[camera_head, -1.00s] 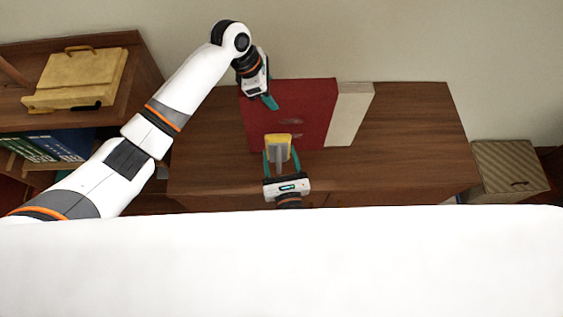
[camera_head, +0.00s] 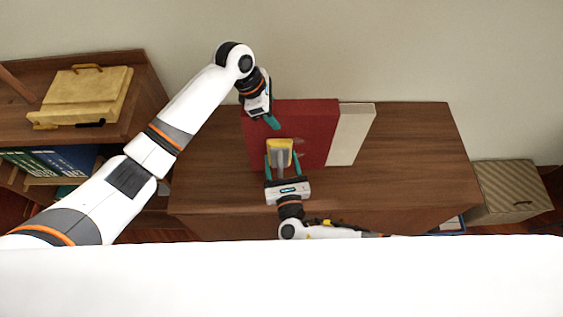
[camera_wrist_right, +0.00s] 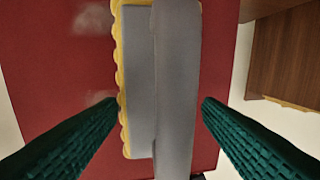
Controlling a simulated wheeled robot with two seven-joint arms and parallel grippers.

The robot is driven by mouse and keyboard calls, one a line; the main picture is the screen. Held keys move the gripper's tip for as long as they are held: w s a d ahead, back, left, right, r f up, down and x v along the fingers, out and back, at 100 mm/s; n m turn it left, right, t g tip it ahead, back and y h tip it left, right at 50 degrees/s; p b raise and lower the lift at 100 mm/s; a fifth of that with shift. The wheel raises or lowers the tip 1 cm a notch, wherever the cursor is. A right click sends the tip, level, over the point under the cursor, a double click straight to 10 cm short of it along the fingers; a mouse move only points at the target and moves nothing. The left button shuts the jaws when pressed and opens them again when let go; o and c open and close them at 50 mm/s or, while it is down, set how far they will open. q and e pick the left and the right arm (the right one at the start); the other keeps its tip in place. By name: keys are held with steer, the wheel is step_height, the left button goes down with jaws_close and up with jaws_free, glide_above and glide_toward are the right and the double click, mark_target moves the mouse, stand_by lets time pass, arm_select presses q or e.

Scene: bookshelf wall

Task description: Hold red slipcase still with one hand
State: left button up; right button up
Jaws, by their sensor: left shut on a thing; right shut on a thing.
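The red slipcase (camera_head: 318,125) stands on the brown wooden cabinet top; it also fills much of the right wrist view (camera_wrist_right: 50,60), with pale smudges on its face. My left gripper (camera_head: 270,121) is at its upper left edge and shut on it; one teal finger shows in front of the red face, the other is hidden. My right gripper (camera_head: 280,162) is shut on a yellow-edged grey pad with a grey handle (camera_head: 280,148). In the right wrist view the pad (camera_wrist_right: 140,90) is in front of the red face between the teal fingers; I cannot tell whether it touches.
A cream box or book (camera_head: 352,132) stands against the slipcase's right side. The cabinet top (camera_head: 415,150) is clear to the right. A yellow box (camera_head: 85,97) sits on the left shelf, above blue and green binders (camera_head: 55,158). A striped box (camera_head: 512,188) stands at right.

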steer(key=shift+w, duration=0.8)
stand_by(0.8)
steer(key=shift+d, duration=4.15)
steer(key=shift+f, duration=1.8)
steer(key=shift+a, duration=4.2)
